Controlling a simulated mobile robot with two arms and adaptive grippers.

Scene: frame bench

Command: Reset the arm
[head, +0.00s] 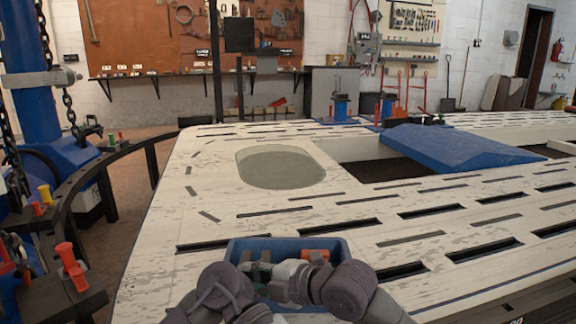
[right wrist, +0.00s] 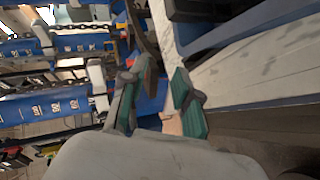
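My two grey arms reach in from the bottom of the head view, folded close together in front of a blue bin (head: 335,241). My left gripper is not clearly distinguishable there; the arm joints and bin overlap it. My right gripper (right wrist: 163,88) shows in the right wrist view with two green-padded fingers apart. I see nothing held between them. The bin stands at the near edge of the pale slotted bench (head: 205,158) and contains an orange item (head: 316,255) and greenish parts, partly hidden by my arms.
A curved dark rail (head: 105,163) and a blue column (head: 35,110) with chains stand at left. Tool boards hang on the back wall.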

